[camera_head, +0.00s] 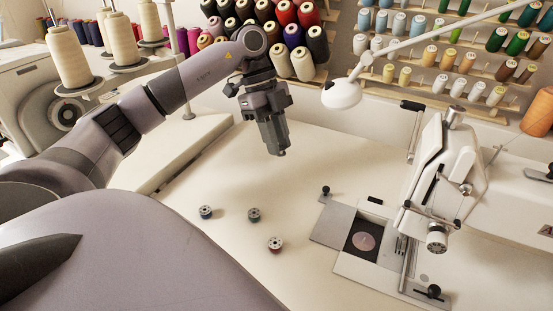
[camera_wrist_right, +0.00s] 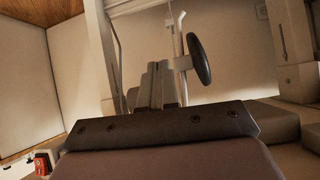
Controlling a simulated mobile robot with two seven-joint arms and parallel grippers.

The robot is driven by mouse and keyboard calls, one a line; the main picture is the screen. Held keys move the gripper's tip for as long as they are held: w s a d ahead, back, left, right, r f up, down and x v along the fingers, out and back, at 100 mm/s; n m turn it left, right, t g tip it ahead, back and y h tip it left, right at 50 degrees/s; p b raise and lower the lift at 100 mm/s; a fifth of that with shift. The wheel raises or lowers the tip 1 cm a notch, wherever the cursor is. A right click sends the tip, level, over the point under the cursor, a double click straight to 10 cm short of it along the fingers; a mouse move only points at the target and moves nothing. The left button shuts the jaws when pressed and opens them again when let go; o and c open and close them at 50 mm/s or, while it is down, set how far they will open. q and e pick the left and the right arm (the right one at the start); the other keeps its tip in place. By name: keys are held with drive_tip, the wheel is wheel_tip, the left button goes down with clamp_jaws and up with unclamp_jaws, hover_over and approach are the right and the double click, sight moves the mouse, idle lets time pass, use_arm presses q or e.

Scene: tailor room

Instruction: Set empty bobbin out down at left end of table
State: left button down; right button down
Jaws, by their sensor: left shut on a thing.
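My left gripper (camera_head: 280,152) points down above the white table (camera_head: 330,165), left of the sewing machine, in the head view. Its fingers are shut on the empty bobbin, which is mostly hidden between the fingertips and hard to make out.
The white sewing machine (camera_head: 440,180) stands at the right, its bobbin well (camera_head: 364,241) open beside a metal slide plate (camera_head: 334,224). A lamp (camera_head: 341,94) and thread racks are behind. Cream thread cones (camera_head: 69,52) stand back left. The table's left part is mostly clear.

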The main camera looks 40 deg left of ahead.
sight(282, 174)
use_arm(q)
wheel_tip(282, 174, down, 5)
drive_tip(key=shift+f+b, duration=0.2)
drive_tip(key=shift+b, duration=0.35)
drive_tip(key=shift+r, duration=0.1)
drive_tip(key=c, duration=1)
unclamp_jaws()
drive_tip(key=shift+f, duration=0.2)
drive_tip(key=shift+r, duration=0.1)
drive_tip(key=shift+a+r, duration=0.1)
drive_tip(key=shift+r, duration=0.15)
drive_tip(key=p+v, duration=0.3)
drive_tip(key=v, duration=0.8)
drive_tip(key=shift+a+r, duration=0.15)
drive_tip(key=shift+r, duration=0.15)
